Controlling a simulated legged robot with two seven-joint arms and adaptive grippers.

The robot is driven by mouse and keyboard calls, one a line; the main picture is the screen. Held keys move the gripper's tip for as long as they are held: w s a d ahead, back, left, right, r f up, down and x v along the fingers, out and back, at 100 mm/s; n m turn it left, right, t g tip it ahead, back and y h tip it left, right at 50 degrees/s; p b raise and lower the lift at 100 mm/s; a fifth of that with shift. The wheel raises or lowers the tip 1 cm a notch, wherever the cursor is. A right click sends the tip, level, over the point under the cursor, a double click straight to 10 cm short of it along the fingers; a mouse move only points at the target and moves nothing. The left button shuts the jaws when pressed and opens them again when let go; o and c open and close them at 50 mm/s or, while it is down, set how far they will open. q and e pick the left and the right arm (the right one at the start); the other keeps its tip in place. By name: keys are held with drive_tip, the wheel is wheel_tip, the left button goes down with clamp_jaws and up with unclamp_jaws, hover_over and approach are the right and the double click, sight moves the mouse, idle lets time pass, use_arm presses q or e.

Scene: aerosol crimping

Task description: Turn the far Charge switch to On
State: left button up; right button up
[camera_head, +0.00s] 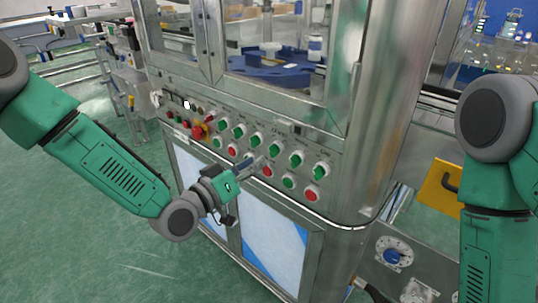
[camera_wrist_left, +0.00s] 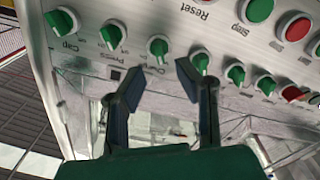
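The steel panel (camera_head: 232,158) carries a row of green rotary switches. In the left wrist view the picture is upside down; a green switch (camera_wrist_left: 158,48) has a small label that seems to read Charge, and another green switch (camera_wrist_left: 201,61) sits beside it. In the head view these seem to be the green switches (camera_head: 277,148) and (camera_head: 255,140). Which one is the far Charge switch, and its setting, I cannot read. My left gripper (camera_wrist_left: 155,85) is open and empty, its fingertips just short of this row. It also shows in the head view (camera_head: 254,163). My right gripper is out of view.
Red and green push buttons (camera_head: 268,172) line the panel below the switches. A red emergency knob (camera_head: 197,131) is at the panel's left. A steel corner post (camera_head: 385,110) stands to the right. Open green floor (camera_head: 120,250) lies at left.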

sight(270, 153)
use_arm(q)
drive_tip(key=x, duration=0.5)
drive_tip(key=shift+w+d, duration=0.25)
clamp_jaws()
